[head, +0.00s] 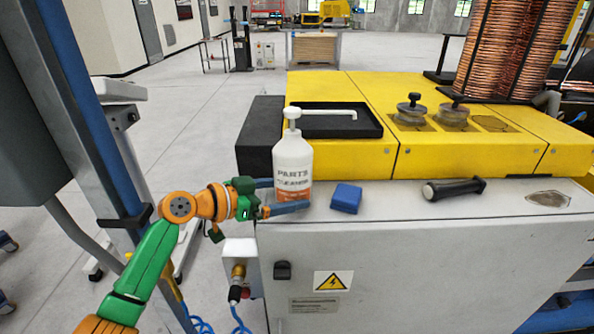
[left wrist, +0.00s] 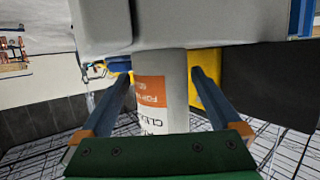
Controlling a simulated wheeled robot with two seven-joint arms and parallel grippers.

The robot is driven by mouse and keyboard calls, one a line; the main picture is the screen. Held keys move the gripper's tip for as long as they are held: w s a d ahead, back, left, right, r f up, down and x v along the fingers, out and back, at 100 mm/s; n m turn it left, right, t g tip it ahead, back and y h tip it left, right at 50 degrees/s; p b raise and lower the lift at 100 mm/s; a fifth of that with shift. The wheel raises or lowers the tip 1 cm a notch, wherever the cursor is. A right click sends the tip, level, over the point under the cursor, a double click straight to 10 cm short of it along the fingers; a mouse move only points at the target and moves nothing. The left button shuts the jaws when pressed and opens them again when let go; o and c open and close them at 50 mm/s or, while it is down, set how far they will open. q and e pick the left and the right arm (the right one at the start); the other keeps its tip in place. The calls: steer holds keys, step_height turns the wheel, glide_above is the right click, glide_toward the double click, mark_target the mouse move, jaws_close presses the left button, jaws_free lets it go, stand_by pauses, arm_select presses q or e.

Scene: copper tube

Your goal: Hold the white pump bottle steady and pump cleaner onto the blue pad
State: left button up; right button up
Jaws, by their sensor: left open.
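The white pump bottle (head: 293,158) stands upright near the left front edge of the grey cabinet top, its spout pointing right. Its orange-and-white label also shows on the bottle in the left wrist view (left wrist: 174,90). The blue pad (head: 346,198) lies flat on the cabinet top, just right of the bottle and apart from it. My left gripper (head: 288,195) is open, with one finger on each side of the bottle's lower body. In the left wrist view the bottle stands between the fingers (left wrist: 161,80), with a gap visible on the left. My right gripper is not in view.
A black-handled tool (head: 453,188) lies right of the pad on the grey cabinet top (head: 400,205). Behind stands a yellow housing (head: 440,155) with a black tray (head: 335,131), metal knobs (head: 411,109) and copper coils (head: 505,45). The cabinet top between pad and tool is clear.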

arm_select(q)
steer(key=shift+w+d+f, duration=0.15)
steer(key=shift+w+d, duration=0.15)
steer(key=shift+d, duration=0.15)
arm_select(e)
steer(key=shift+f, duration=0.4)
arm_select(q)
steer(key=c, duration=0.7)
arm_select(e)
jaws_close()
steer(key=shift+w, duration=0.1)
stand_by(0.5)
